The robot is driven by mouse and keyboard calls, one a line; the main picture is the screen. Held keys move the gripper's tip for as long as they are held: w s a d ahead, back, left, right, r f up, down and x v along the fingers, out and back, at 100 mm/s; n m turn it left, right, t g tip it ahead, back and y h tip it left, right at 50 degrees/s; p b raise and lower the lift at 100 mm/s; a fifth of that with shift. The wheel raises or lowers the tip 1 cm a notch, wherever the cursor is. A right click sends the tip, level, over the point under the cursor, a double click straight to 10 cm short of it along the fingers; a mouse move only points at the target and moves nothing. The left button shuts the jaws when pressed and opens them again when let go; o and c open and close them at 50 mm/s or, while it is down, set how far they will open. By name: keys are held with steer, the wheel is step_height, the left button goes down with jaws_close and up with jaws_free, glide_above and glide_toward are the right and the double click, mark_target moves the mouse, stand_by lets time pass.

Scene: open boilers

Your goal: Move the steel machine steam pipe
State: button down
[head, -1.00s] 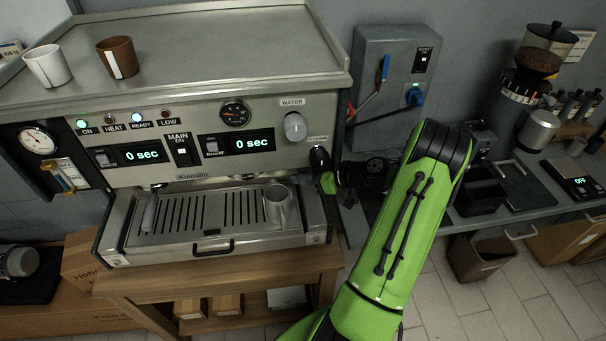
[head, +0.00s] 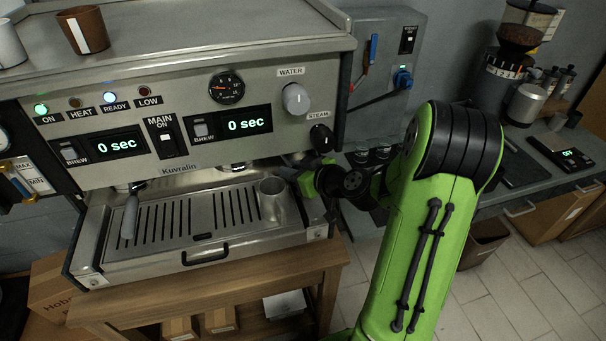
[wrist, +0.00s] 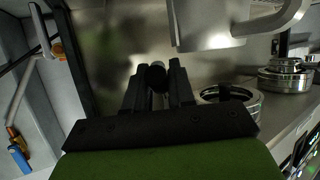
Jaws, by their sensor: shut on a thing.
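The steel espresso machine (head: 190,130) fills the left of the head view. Its black steam knob (head: 321,138) is at the front right, under the STEAM label. My gripper (head: 304,182) is below that knob, right of the steel cup on the drip tray. In the wrist view my gripper (wrist: 158,88) has its two dark fingers close together on the steam pipe (wrist: 157,72), whose dark end shows between them. Most of the pipe is hidden by my gripper and arm in the head view.
The steel cup (head: 273,200) stands on the drip tray (head: 180,220); it looks upside down in the wrist view (wrist: 205,25). A grey wall box (head: 385,60) is behind at right. A brown cup (head: 83,30) stands on the machine top.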

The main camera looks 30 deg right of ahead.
steer(key=shift+a+m, duration=0.1)
steer(key=shift+m, duration=0.2)
steer(key=c, duration=1.1)
jaws_free()
steer(key=shift+o, duration=0.2)
steer(key=shift+s, duration=0.1)
steer(key=b+v, duration=0.1)
steer(key=v, duration=1.4)
steer(key=shift+s+r, duration=0.2)
steer(key=shift+s, duration=0.15)
steer(key=shift+a, duration=0.15)
